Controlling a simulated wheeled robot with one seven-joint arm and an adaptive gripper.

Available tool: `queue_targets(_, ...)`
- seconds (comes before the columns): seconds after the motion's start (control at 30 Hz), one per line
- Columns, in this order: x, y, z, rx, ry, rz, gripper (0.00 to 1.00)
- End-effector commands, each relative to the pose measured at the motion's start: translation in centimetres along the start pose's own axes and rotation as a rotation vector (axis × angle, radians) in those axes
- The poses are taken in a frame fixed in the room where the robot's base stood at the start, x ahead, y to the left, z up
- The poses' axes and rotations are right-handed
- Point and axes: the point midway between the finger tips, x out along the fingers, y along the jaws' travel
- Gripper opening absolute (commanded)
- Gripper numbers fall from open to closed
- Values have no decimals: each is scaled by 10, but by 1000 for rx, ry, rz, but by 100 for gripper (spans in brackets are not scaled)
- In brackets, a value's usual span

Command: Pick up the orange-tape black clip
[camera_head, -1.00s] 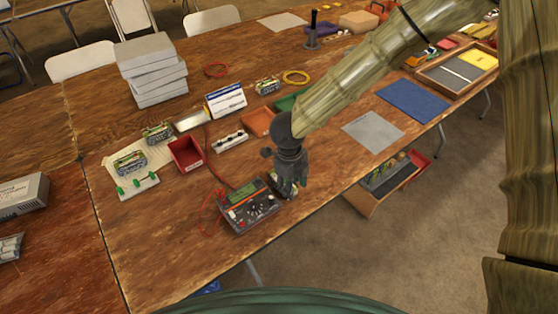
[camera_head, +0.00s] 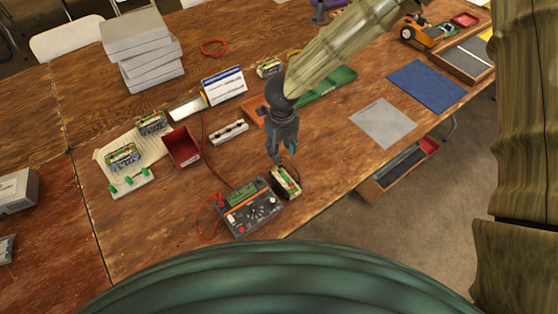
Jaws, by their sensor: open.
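My gripper (camera_head: 281,158) hangs above the table with its fingers pointing down, open, and nothing shows clearly between them. Just below it stands a small green-and-cream block (camera_head: 285,182) with dark parts and a thin dark wire looping up at its right. I cannot make out a black clip with orange tape for certain. It may be among the dark parts at this block, or hidden by my gripper. The grey meter (camera_head: 249,208) with a green screen lies directly left of the block, with red leads at its left.
A red open box (camera_head: 182,147), a white terminal strip (camera_head: 229,133) and a card stand (camera_head: 222,87) lie left of my gripper. Grey boxes (camera_head: 141,50) are stacked farther back. A grey mat (camera_head: 382,123) and blue mat (camera_head: 426,86) lie right. The table's front edge is close.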

Motion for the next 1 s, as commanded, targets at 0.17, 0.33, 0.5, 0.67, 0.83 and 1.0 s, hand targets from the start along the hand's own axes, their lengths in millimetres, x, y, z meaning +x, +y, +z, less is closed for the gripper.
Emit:
queue_targets(0.17,7,2,0,-3,1,0,41)
queue_targets(0.33,21,6,-2,-6,3,-1,41)
queue_targets(0.5,42,10,-1,-7,2,0,41)
queue_targets(0.67,55,10,-1,-5,1,0,41)
queue_targets(0.83,58,10,-1,-5,-1,1,41)
queue_targets(1.0,58,10,-1,-5,0,1,30)
